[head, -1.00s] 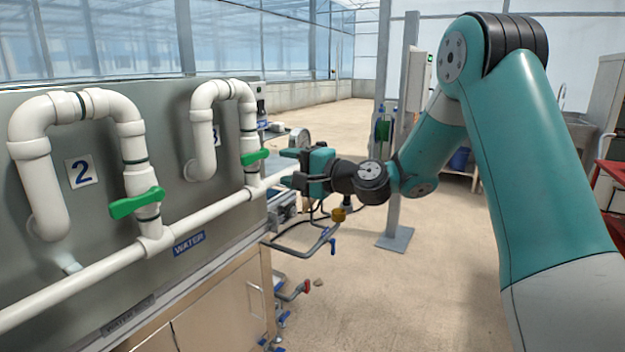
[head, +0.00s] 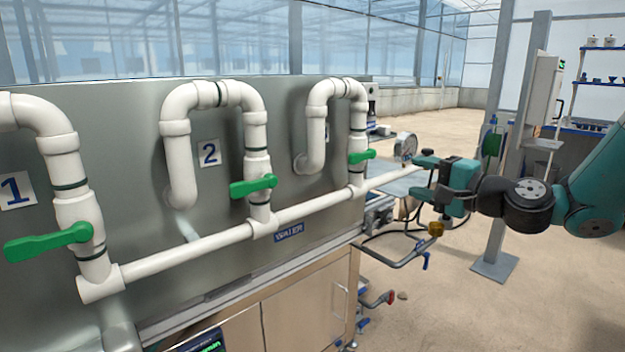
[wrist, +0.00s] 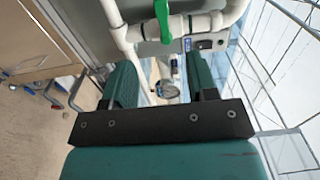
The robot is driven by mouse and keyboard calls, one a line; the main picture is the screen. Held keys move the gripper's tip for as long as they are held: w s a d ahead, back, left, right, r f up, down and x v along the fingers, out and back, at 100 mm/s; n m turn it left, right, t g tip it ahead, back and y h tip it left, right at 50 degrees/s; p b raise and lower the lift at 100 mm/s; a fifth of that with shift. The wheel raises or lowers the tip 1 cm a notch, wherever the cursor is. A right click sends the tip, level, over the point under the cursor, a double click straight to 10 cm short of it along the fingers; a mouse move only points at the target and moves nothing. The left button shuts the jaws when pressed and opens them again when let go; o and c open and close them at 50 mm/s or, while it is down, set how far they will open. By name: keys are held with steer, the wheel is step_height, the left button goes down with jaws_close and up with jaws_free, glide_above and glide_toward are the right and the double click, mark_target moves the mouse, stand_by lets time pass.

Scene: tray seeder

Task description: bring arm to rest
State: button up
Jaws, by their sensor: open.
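My gripper (head: 422,176) is at the right in the head view, pointing left toward the seeder's panel. Its two fingers are apart with nothing between them, and it is clear of the nearest green valve handle (head: 361,156). My arm reaches in from the right edge, partly out of the picture. In the wrist view my gripper (wrist: 165,85) shows both green fingers spread. A green valve handle (wrist: 161,18) and white pipe (wrist: 118,28) lie beyond the fingers.
The steel panel (head: 225,240) carries white looped pipes with green handles (head: 253,186) (head: 48,243) and number plates 1 and 2. A grey post (head: 510,150) stands behind my gripper. Open floor (head: 440,310) lies at the lower right.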

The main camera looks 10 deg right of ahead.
steer(key=s+a+r+n+g+y+p, duration=0.1)
steer(key=s+a+r+n+g+p, duration=0.15)
steer(key=s+a+n+g, duration=0.45)
steer(key=s+a+r+n+g+p, duration=0.15)
steer(key=s+a+n+p, duration=0.35)
steer(key=a, duration=0.5)
steer(key=s+d+n+g+h+p, duration=0.1)
steer(key=s+n+g+h+p, duration=0.2)
steer(key=s, duration=1.5)
steer(key=n+g+h, duration=0.3)
steer(key=shift+s+d+n, duration=0.3)
steer(key=shift+d, duration=0.05)
steer(key=shift+r+g, duration=0.1)
steer(key=shift+g, duration=0.15)
